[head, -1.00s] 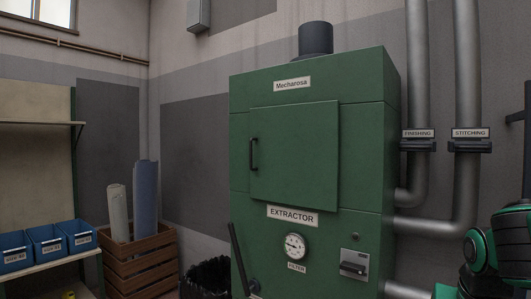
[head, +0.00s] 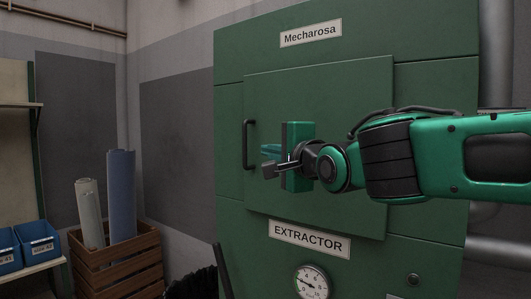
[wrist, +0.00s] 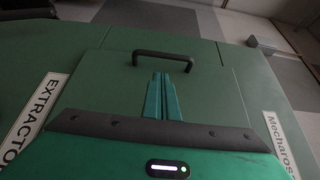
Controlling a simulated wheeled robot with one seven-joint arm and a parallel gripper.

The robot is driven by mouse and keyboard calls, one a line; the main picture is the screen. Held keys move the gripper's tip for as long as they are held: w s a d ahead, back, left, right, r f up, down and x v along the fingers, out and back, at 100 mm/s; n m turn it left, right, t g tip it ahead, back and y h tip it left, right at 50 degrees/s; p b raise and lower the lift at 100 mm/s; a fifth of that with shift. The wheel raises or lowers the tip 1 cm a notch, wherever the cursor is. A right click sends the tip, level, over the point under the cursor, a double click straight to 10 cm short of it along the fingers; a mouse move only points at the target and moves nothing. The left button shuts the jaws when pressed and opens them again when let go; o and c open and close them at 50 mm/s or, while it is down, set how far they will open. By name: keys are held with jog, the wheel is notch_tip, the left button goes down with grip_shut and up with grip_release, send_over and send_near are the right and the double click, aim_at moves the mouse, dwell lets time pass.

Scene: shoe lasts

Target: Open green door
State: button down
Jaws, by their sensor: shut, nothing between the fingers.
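The green door (head: 330,95) is a square panel on the front of the green extractor cabinet (head: 440,85), and it looks closed. Its black bar handle (head: 249,145) stands upright near the door's left edge. My gripper (head: 268,150) is in front of the door, a little to the right of the handle and apart from it. In the wrist view the shut fingers (wrist: 161,78) point at the handle (wrist: 163,57), which lies just beyond their tips. Nothing is between the fingers. My arm hides part of the door's right side.
A wooden crate (head: 113,270) with rolled sheets (head: 122,195) stands on the left, near a shelf with blue bins (head: 38,243). A black bin (head: 192,284) sits low beside the cabinet. A gauge (head: 311,282) is below the door. Space left of the handle looks clear.

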send_near(255, 147)
jog(key=w+a, duration=0.1)
jog(key=w, duration=0.1)
jog(key=w+a, duration=0.1)
jog(key=a, duration=0.1)
jog(key=shift+w, duration=0.4)
jog(key=shift+x, duration=0.85)
jog(key=shift+r, duration=0.1)
